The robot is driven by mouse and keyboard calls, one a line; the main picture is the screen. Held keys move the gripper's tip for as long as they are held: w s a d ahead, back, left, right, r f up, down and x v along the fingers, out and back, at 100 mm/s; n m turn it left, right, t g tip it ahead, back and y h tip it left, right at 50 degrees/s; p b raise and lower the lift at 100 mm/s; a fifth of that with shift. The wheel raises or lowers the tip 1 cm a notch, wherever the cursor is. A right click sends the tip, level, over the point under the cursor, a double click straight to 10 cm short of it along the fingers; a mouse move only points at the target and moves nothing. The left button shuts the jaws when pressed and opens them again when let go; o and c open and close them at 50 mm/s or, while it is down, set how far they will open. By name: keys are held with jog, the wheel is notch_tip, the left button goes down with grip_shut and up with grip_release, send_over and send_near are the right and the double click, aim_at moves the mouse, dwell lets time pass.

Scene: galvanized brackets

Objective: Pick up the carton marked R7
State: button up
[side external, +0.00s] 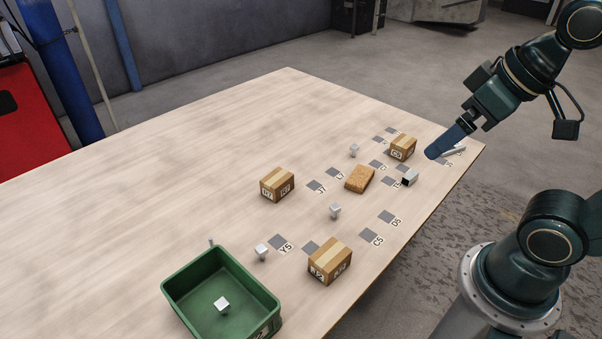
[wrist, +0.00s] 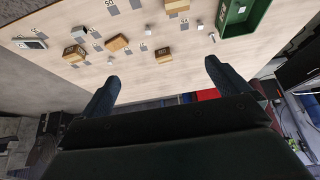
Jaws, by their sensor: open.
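A brown carton (side external: 277,184) with white labels stands on the table left of the middle; its label looks like R7, though the print is small. It also shows in the wrist view as a carton (wrist: 163,55), beyond the gap between my fingers. My gripper (side external: 437,150) is open and empty, above the table's right end and well away from this carton. Both dark fingers of my gripper (wrist: 163,70) show apart in the wrist view. Another carton (side external: 329,262) stands by the near edge, and a third carton (side external: 402,149) is close to my gripper in the side view.
A green bin (side external: 178,292) at the front left holds a small metal piece (side external: 221,304). A tan block (side external: 360,179), small metal brackets (side external: 335,211) and a dark-faced block (side external: 409,177) lie among grey labelled squares (side external: 397,236). The table's left and back are clear.

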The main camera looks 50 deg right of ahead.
jog(key=c, duration=0.3)
jog(key=w+m+g, duration=0.3)
jog(key=w+m, duration=0.5)
jog(key=w, duration=1.9)
jog(key=w+f+m+g, duration=0.1)
jog(key=w+f+m, duration=0.2)
jog(key=w+f, duration=0.3)
jog(key=w+d+f+m, duration=0.1)
jog(key=w+f+m, duration=0.2)
jog(key=f, duration=0.9)
jog(key=w+d+f+m+g, duration=0.1)
jog(key=w+f+m, duration=0.1)
jog(key=w+f, duration=0.7)
jog(key=shift+w+d+f+m+g, duration=0.1)
jog(key=shift+w+d+m+g, duration=0.05)
jog(key=shift+m+g, duration=0.2)
